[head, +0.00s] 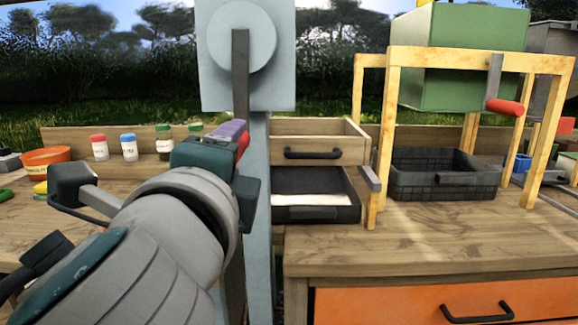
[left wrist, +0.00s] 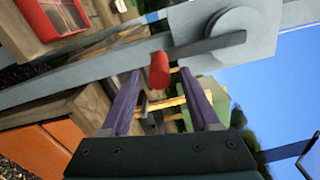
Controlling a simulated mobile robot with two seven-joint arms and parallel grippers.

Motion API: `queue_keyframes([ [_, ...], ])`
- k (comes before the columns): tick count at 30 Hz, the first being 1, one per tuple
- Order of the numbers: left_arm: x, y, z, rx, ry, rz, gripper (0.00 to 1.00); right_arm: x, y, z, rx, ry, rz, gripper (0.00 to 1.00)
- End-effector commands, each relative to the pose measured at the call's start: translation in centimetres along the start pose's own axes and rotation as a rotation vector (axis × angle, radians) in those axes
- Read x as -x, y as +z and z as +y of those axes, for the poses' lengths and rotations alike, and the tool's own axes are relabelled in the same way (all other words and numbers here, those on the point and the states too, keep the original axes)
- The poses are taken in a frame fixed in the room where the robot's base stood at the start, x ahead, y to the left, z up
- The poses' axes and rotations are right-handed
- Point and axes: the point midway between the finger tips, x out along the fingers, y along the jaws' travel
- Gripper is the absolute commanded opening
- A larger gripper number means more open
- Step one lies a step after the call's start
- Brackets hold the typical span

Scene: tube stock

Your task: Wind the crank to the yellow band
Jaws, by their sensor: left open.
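A dark crank arm (head: 240,75) hangs down from a round disc (head: 241,36) on a pale blue-grey post. Its red handle (head: 243,144) is partly hidden behind my left gripper (head: 232,130). In the left wrist view the red handle (left wrist: 159,70) shows between the tips of my open left gripper (left wrist: 160,78), whose purple fingers stand apart on either side; I cannot tell if they touch it. A second crank with a red handle (head: 505,107) is on a green box (head: 460,58) in a yellowish frame. I see no clear yellow band. My right gripper is out of view.
A wooden drawer box (head: 318,128) and a black tray (head: 315,213) stand right of the post. A black crate (head: 440,181) sits under the yellowish frame (head: 391,120). Small jars (head: 129,147) and an orange bowl (head: 45,158) stand at left. The right bench's front is clear.

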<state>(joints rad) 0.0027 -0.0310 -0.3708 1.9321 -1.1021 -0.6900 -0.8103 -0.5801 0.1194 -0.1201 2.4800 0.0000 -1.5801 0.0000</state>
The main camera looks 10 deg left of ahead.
Motion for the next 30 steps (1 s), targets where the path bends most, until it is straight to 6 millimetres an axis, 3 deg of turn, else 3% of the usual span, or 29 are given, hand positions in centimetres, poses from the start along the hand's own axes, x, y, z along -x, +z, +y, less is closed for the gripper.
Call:
queue_keyframes([
  [3,2.6,-0.1,0.3,0.002,0.004,0.003,0.62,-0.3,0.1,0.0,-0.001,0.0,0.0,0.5],
  [9,5.4,-0.1,0.2,0.002,0.003,0.002,0.62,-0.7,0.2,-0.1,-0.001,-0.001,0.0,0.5],
  [23,6.2,0.1,0.1,0.012,0.011,-0.002,0.62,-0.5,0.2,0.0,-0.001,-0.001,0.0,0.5],
  [26,6.5,1.5,0.9,0.111,0.094,-0.023,0.62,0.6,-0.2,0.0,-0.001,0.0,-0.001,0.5],
  [30,8.8,5.1,4.6,0.462,0.393,-0.125,0.62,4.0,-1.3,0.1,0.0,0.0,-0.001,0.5],
])
